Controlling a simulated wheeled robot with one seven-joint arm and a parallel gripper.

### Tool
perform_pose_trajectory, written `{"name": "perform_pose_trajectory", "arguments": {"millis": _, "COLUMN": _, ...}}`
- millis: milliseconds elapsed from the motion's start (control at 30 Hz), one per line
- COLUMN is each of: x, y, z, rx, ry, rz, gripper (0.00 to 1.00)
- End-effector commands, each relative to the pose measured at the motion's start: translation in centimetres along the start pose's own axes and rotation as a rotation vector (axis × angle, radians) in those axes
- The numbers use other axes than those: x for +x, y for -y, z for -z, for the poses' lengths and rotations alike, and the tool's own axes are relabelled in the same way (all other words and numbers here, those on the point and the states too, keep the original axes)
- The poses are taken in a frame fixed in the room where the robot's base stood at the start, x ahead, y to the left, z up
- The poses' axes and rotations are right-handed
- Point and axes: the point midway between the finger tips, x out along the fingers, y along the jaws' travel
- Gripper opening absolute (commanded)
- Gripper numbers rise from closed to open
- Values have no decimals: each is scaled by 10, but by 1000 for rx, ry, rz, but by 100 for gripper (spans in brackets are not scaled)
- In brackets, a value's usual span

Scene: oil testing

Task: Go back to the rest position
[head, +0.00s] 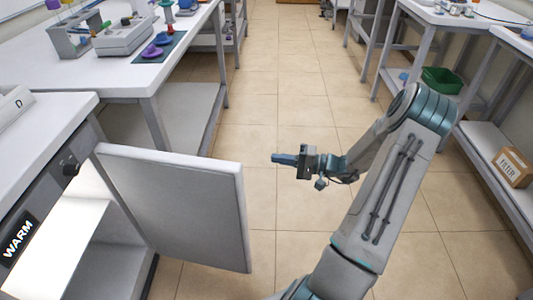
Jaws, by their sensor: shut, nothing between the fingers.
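My gripper (283,159) is in the middle of the head view, at the end of my arm, which rises from the bottom and bends back to the left. Its fingers point left and are shut with nothing between them. It is over the open aisle, right of the open white door (185,203) and apart from it. The door belongs to the cabinet marked WARM (20,238) at the lower left, whose lit inside partly shows.
A bench (150,72) at the upper left carries instruments and purple and blue items on a dark mat. Right shelves hold a green bin (441,80) and a cardboard box (513,166) marked FILTER. The tiled aisle (285,60) ahead is clear.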

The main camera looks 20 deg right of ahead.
Motion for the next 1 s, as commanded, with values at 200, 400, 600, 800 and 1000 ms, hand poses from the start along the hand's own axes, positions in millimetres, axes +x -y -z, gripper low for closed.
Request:
{"name": "perform_pose_trajectory", "arguments": {"millis": 200, "x": -14, "y": 0, "z": -4, "rx": 0, "ry": -2, "rz": -1, "gripper": 0}}
{"name": "perform_pose_trajectory", "arguments": {"millis": 400, "x": -8, "y": 9, "z": -10, "rx": 1, "ry": 33, "rz": -29, "gripper": 0}}
{"name": "perform_pose_trajectory", "arguments": {"millis": 600, "x": 25, "y": 50, "z": -53, "rx": 23, "ry": 230, "rz": -221, "gripper": 0}}
{"name": "perform_pose_trajectory", "arguments": {"millis": 800, "x": 48, "y": 95, "z": -109, "rx": 19, "ry": 429, "rz": -507, "gripper": 0}}
{"name": "perform_pose_trajectory", "arguments": {"millis": 1000, "x": 53, "y": 140, "z": -158, "rx": -37, "ry": 543, "rz": -791, "gripper": 0}}
